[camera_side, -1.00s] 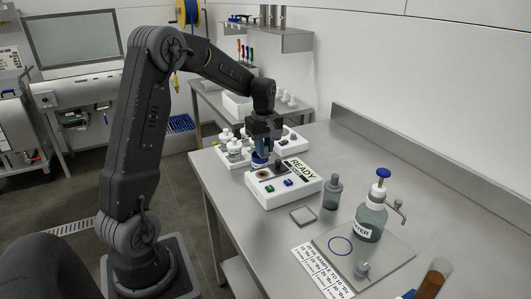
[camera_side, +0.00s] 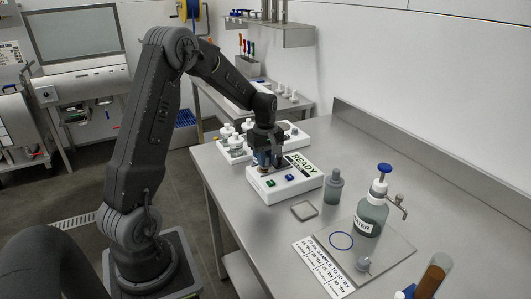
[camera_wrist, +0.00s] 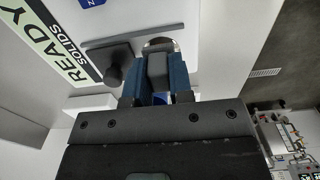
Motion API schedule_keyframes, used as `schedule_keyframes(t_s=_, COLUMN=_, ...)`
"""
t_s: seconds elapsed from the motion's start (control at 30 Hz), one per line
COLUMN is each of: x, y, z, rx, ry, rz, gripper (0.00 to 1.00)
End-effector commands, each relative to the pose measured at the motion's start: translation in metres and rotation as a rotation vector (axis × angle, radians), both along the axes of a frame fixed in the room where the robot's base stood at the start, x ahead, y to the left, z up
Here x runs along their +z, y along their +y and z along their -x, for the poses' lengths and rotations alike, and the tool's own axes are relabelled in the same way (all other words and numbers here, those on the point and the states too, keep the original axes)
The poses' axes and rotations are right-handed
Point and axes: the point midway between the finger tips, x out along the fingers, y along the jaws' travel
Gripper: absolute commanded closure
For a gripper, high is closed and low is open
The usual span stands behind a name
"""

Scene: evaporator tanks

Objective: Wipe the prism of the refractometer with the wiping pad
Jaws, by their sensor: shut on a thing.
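The refractometer (camera_side: 283,190) is a white box with a READY label and green and blue buttons, on the steel bench in the side view. My gripper (camera_side: 263,158) is over its top, at the prism area. In the wrist view, my gripper (camera_wrist: 159,82) has blue fingers shut on a grey block, which I take for the wiping pad (camera_wrist: 157,67). A round metallic rim, likely of the prism (camera_wrist: 160,44), shows just beyond the fingertips. The prism face is mostly hidden, so I cannot tell whether the pad touches it. A dark plate with a knob (camera_wrist: 113,66) lies beside it.
A small square dish (camera_side: 304,210), a grey bottle (camera_side: 333,187) and a WATER pump bottle (camera_side: 371,213) stand to the right. A plate with a blue ring (camera_side: 390,247) is nearer the front. A white tray with white-capped jars (camera_side: 236,148) is behind the refractometer.

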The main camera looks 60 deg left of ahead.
Motion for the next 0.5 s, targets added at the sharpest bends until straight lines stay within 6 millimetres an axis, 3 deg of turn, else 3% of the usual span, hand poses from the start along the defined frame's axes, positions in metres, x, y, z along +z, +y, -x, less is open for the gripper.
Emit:
schedule_keyframes(t_s=0.2, x=-0.022, y=0.000, z=0.000, rx=0.000, ry=0.003, rz=0.002, gripper=0.98)
schedule_keyframes(t_s=0.5, x=-0.022, y=0.018, z=0.000, rx=0.002, ry=0.000, rz=0.000, gripper=1.00)
